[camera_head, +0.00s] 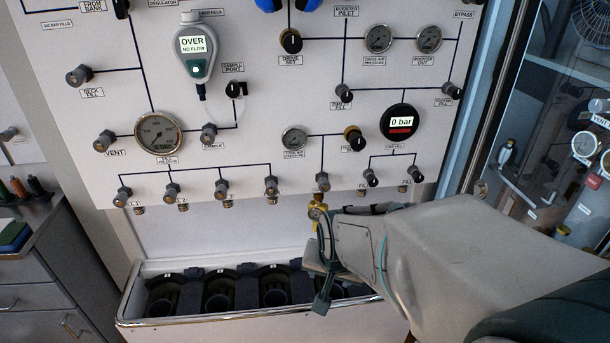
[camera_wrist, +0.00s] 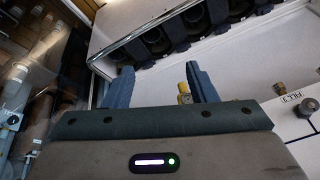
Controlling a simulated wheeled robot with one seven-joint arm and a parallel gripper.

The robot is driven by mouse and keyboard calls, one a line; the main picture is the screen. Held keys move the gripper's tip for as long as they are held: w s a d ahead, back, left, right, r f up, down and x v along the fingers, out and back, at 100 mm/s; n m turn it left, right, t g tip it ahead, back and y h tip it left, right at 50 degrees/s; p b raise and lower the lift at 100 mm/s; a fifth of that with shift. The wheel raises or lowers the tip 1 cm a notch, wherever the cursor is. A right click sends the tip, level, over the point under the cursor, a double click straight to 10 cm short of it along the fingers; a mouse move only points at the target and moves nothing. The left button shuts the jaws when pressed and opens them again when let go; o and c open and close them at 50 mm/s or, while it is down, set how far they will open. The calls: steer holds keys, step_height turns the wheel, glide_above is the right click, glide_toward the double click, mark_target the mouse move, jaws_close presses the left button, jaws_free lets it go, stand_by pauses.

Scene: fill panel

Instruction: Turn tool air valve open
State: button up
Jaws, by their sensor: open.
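The tool air valve appears to be the small grey knob (camera_head: 322,182) low on the white panel, on the line below the tool air gauge (camera_head: 295,138); its label is hidden or too small to read. A brass fitting (camera_head: 317,212) hangs under it. My gripper (camera_head: 318,255) is just below the knob, in front of the panel's lower edge. In the wrist view my gripper (camera_wrist: 163,82) is open, with blue fingers spread. The brass fitting (camera_wrist: 184,90) shows between them, close to the right finger. Contact cannot be told. The knob is not clearly visible there.
A metal-edged trough (camera_head: 215,312) with several dark cylinder wells stands below the panel. Other knobs, such as the one left of the valve (camera_head: 271,185) and one on the right (camera_head: 371,178), are nearby. A glass-doored cabinet (camera_head: 550,130) stands at right.

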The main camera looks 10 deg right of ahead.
steer(key=w+a+f+m+t+y+b, duration=0.1)
steer(key=w+a+f+m+b, duration=0.15)
steer(key=f, duration=0.45)
steer(key=w+a+f+m+y+b, duration=0.2)
steer(key=w+a+f+m, duration=0.15)
steer(key=f, duration=0.25)
steer(key=m+t+h+b, duration=0.2)
steer(key=m+t+b, duration=0.95)
steer(key=m, duration=1.65)
glide_toward(325, 187)
steer(key=shift+t, duration=0.55)
steer(key=w+p, duration=0.3)
steer(key=p, duration=0.1)
steer(key=w+p, duration=0.3)
steer(key=p, duration=0.2)
steer(key=w+f+p, duration=0.1)
steer(key=w+p, duration=0.2)
steer(key=p, duration=0.2)
steer(key=shift+w+a, duration=0.25)
steer(key=shift+c, duration=0.3)
